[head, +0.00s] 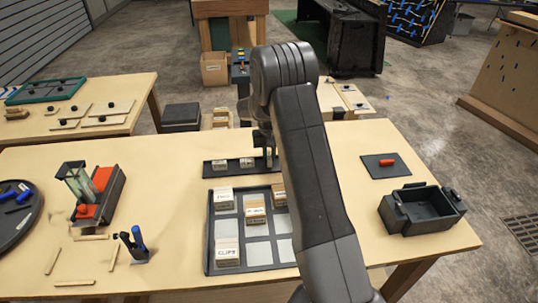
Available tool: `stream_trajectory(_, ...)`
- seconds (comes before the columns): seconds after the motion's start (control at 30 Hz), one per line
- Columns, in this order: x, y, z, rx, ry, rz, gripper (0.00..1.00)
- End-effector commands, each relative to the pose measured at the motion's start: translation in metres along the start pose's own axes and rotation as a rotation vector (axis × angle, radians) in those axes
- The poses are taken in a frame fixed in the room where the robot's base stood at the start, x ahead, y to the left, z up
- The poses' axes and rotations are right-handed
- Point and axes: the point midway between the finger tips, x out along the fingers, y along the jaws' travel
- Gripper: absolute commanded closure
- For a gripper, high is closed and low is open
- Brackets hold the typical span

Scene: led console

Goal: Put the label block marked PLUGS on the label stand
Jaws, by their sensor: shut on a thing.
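My gripper (264,148) points down over the right part of a long dark strip (211,174) behind the compartment tray, which looks like the label stand. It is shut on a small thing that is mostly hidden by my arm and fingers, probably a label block. I cannot read its marking. Two small pale label blocks show on the strip, a left one (220,164) and a middle one (246,162). Their lettering is too small to read. I cannot tell whether the held thing touches the strip.
A dark compartment tray (209,250) holds several labelled blocks, one marked CLIPS (228,254). To the right are a dark mat with a red piece (387,162) and a black bin (421,205). A red-and-glass device (95,192) and a blue-handled tool (135,243) stand left.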

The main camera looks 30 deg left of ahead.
Motion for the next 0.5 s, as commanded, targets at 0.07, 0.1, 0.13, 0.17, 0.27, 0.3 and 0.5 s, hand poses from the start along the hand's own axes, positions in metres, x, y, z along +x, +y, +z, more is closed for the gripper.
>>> stream_trajectory(0.07,0.0046,0.0,0.0,0.0,0.0,0.0,1.0)
stream_trajectory(0.1,0.0051,0.0,-0.0001,0.0,0.001,0.0,1.0)
stream_trajectory(0.13,0.005,0.0,-0.0002,0.0,0.001,0.0,1.0)
stream_trajectory(0.17,0.005,0.0,-0.0002,0.0,0.001,0.0,1.0)
stream_trajectory(0.27,0.0053,0.0,-0.0001,0.0,0.001,0.0,1.0)
stream_trajectory(0.3,0.0064,0.0,-0.0001,0.0,0.001,0.0,1.0)
stream_trajectory(0.5,0.0082,0.0,0.0,0.0,0.001,0.0,0.65)
